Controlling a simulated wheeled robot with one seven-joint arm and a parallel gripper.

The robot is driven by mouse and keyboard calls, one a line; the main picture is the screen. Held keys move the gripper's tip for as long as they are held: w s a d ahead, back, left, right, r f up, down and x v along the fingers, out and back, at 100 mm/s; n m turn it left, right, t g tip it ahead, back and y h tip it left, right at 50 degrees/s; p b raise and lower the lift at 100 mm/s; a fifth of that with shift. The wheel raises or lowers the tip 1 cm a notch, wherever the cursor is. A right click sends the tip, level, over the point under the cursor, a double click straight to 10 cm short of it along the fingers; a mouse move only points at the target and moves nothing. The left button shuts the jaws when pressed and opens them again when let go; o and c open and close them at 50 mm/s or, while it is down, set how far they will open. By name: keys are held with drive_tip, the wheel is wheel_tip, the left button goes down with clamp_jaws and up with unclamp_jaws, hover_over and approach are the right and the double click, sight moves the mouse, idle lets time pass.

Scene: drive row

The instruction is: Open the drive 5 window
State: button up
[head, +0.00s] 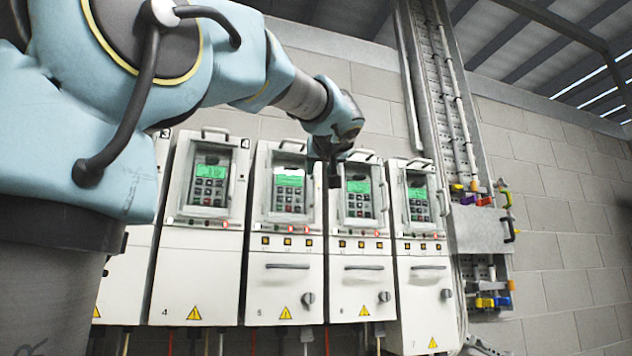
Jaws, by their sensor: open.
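Drive 5 (284,295) is a white cabinet in the row on the wall, marked 5 low on its front. Its window (290,190) is a grey-framed cover in the upper part, with a green display and keypad showing behind it. The window looks shut. My gripper (334,178) is in front of the gap between drives 5 and 6, near the upper right edge of that window. It is small and dark here, and its jaws look open and empty. It hides part of the window's right side; whether it touches the frame I cannot tell.
Drive 4 (195,275) stands to the left, drive 6 (361,295) and drive 7 (427,300) to the right, with similar windows. A rotary knob (308,298) sits low on drive 5. A cable tray and a rack with coloured padlocks (484,200) stand at right.

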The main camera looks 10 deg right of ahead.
sight(316, 183)
drive_tip(key=w+p, duration=0.1)
drive_tip(key=w, duration=0.2)
drive_tip(key=w+p, duration=0.1)
drive_tip(key=w, duration=0.2)
drive_tip(key=w+p, duration=0.1)
drive_tip(key=w, duration=0.2)
drive_tip(key=shift+w+d+p, duration=0.2)
drive_tip(key=shift+d+p, duration=0.1)
clamp_jaws()
idle(1.0)
